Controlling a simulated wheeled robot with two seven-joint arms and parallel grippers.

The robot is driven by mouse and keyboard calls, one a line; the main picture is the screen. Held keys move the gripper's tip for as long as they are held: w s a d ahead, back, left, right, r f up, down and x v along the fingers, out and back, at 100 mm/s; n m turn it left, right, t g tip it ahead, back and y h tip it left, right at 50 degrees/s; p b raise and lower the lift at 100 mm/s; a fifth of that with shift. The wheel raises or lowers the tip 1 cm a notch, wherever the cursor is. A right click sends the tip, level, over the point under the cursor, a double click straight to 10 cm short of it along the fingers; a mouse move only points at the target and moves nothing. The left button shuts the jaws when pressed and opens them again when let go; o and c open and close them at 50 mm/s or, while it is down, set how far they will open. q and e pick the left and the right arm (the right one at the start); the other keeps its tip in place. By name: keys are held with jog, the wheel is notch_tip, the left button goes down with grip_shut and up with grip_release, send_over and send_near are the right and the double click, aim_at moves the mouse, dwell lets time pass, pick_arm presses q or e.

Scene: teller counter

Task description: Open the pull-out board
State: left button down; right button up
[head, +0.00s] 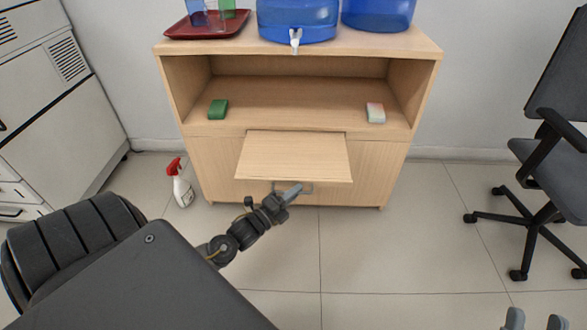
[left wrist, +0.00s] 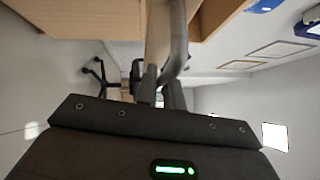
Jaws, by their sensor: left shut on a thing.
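The pull-out board (head: 294,157) is a light wood panel that sticks out from the front of the wooden cabinet (head: 200,165). A grey metal handle (head: 307,188) hangs at its front edge; it also shows large in the left wrist view (left wrist: 178,42). My left gripper (head: 292,190) is at the handle, below the board's front edge, and is shut on it. In the left wrist view its fingers (left wrist: 160,88) close around the handle bar. My right gripper (head: 534,320) shows at the bottom right, its two fingertips apart, with nothing between them.
A green sponge (head: 218,109) and a pale sponge (head: 375,113) lie on the cabinet shelf. A red tray (head: 207,24) and blue water containers (head: 297,20) stand on top. A spray bottle (head: 181,186) stands on the floor at left, an office chair (head: 550,150) at right.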

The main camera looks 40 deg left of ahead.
dwell(0.3)
pick_arm(q)
jog(key=c, duration=1.5)
grip_release()
jog(key=shift+c, duration=0.2)
jog(key=shift+s, duration=0.15)
